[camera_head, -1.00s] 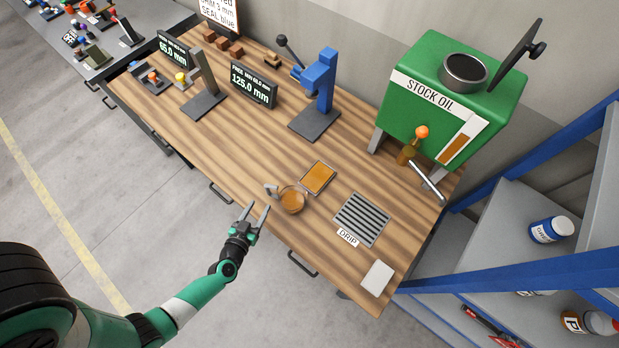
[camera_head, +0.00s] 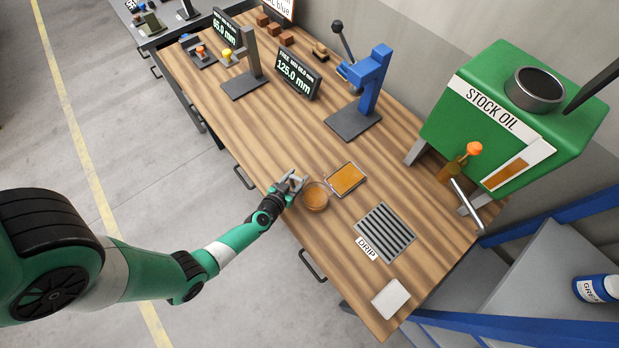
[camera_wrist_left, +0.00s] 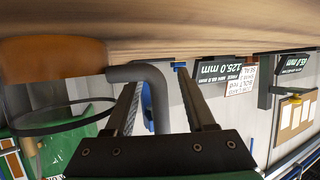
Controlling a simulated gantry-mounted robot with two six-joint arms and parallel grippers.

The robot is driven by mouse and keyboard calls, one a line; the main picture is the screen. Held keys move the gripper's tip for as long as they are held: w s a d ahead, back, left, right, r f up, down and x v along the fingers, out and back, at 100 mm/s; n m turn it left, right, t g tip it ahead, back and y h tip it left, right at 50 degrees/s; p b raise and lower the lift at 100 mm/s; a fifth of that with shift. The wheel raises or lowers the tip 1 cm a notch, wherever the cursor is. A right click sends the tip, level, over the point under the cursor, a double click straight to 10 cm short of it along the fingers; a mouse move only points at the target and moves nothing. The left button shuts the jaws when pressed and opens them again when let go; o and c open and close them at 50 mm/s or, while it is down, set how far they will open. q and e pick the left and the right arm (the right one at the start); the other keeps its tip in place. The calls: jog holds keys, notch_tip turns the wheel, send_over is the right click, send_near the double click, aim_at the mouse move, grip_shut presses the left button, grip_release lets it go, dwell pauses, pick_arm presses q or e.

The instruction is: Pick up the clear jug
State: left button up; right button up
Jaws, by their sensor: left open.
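The clear jug (camera_head: 316,197) stands on the wooden table near its front edge, with amber liquid in it. In the left wrist view, which is upside down, the jug (camera_wrist_left: 52,60) is at the left and its grey handle (camera_wrist_left: 154,90) reaches between my fingers. My left gripper (camera_head: 294,182) is at the jug's handle side, low over the table. It is open, with one finger on each side of the handle; whether either finger touches it I cannot tell. The gripper hides the handle in the head view. My right gripper is not in view.
An amber-filled tray (camera_head: 346,180) lies just beyond the jug. The drip grate (camera_head: 385,234) and a white pad (camera_head: 390,299) are to the right. The green stock oil tank (camera_head: 500,130) stands at the back right, and a blue press (camera_head: 368,85) stands farther back.

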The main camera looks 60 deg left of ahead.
pick_arm(q)
grip_shut()
dwell(1.4)
